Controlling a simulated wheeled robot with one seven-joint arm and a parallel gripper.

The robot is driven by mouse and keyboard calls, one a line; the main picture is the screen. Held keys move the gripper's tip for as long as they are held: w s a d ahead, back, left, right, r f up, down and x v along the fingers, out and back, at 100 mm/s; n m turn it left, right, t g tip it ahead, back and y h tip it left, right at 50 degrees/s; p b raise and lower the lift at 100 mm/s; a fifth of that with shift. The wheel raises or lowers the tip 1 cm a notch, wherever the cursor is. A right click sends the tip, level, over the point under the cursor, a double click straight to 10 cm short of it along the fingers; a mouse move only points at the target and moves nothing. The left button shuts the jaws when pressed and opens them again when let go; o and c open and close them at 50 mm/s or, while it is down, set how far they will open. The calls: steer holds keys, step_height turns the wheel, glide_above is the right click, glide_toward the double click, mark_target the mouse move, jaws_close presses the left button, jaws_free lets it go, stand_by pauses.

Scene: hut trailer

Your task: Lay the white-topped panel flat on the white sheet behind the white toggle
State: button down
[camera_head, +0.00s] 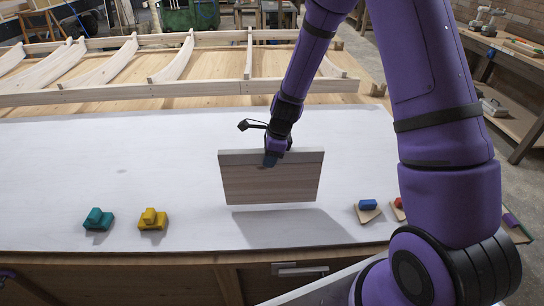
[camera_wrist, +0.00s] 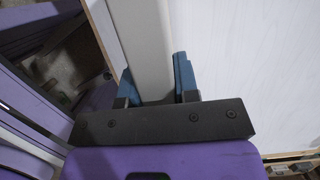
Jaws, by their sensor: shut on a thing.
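The white-topped panel (camera_head: 271,182) hangs upright just above the white sheet (camera_head: 100,165), with its wood-grain face toward the head camera and its pale edge up. A shadow lies on the sheet below it. My gripper (camera_head: 273,158) is shut on the panel's top edge. In the wrist view, the blue fingers of my gripper (camera_wrist: 160,85) sit on both sides of the panel's pale edge (camera_wrist: 146,40). A small white latch-like piece (camera_head: 298,269), perhaps the white toggle, is on the bench front below the sheet's near edge.
A teal block piece (camera_head: 97,219) and a yellow one (camera_head: 152,219) stand on the sheet at front left. A blue block (camera_head: 368,204) on a wooden base and a red block (camera_head: 399,203) are at front right. A wooden rib frame (camera_head: 170,92) lies behind. The sheet's middle left is clear.

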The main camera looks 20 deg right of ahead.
steer(key=shift+f, duration=1.3)
steer(key=c, duration=0.9)
jaws_free()
steer(key=shift+f, duration=0.1)
steer(key=shift+o, duration=0.2)
steer(key=v, duration=1.2)
